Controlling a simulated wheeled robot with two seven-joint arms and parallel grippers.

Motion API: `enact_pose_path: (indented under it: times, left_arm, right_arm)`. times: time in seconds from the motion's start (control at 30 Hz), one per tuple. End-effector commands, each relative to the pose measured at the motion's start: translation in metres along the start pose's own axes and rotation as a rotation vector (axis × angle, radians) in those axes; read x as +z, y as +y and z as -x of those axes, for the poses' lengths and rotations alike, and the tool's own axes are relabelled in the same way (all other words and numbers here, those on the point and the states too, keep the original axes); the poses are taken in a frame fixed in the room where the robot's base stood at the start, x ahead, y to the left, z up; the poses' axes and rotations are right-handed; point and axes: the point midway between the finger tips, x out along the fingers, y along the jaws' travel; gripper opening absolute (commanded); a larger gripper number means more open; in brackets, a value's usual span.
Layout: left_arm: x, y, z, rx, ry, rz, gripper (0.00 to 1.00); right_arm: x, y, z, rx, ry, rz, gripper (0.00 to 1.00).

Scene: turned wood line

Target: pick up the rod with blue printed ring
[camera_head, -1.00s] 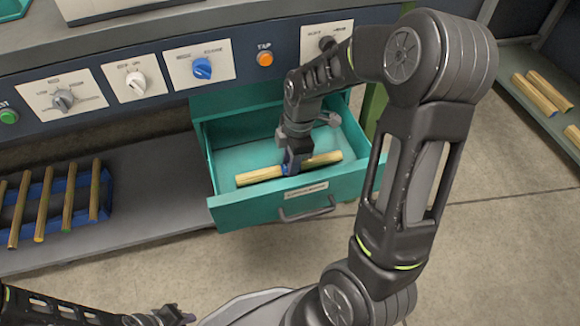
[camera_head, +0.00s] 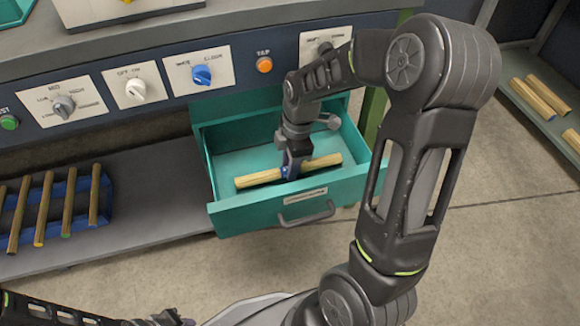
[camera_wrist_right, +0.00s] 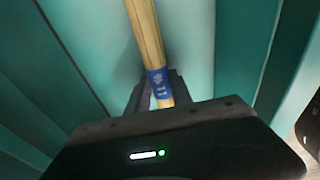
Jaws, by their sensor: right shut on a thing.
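The wooden rod with a blue printed ring (camera_head: 325,161) is in the open teal drawer (camera_head: 240,213), running from left to upper right. My right gripper (camera_head: 291,172) reaches down into the drawer and is shut on the rod near its middle. In the right wrist view, the rod (camera_wrist_right: 145,35) passes between the fingers of my right gripper (camera_wrist_right: 157,95), with the blue ring right at the fingertips. I cannot tell whether the rod touches the drawer floor. Part of my left arm shows at the lower left; its gripper (camera_head: 168,318) is cut off and unclear.
Several rods lie across a blue rack (camera_head: 104,200) on the grey lower shelf (camera_head: 150,190) at left. More rods (camera_head: 540,96) lie on a shelf at the right. The panel above the drawer carries knobs and an orange button (camera_head: 264,65). The drawer walls surround my right gripper closely.

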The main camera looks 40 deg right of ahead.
Motion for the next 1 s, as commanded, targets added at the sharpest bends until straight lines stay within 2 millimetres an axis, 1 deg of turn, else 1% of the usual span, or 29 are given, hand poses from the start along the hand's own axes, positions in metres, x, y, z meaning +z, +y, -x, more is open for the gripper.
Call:
enact_pose_path:
  times: [0.17, 0.6, 0.67, 1.0]
  left_arm:
    - [0.002, 0.005, 0.011, 0.002, -0.006, -0.002, 0.22]
    - [0.009, 0.021, 0.037, 0.011, -0.025, -0.014, 0.22]
    - [0.010, 0.021, 0.036, 0.012, -0.027, -0.015, 0.22]
    - [0.013, 0.027, 0.046, 0.016, -0.034, -0.019, 0.22]
  right_arm:
    - [-0.004, 0.001, 0.027, 0.003, 0.001, 0.000, 0.00]
    - [-0.015, 0.001, 0.116, 0.005, 0.000, 0.001, 0.00]
    - [-0.013, -0.015, 0.112, 0.000, 0.000, 0.000, 0.00]
    - [-0.013, -0.086, 0.111, 0.001, 0.000, 0.001, 0.00]
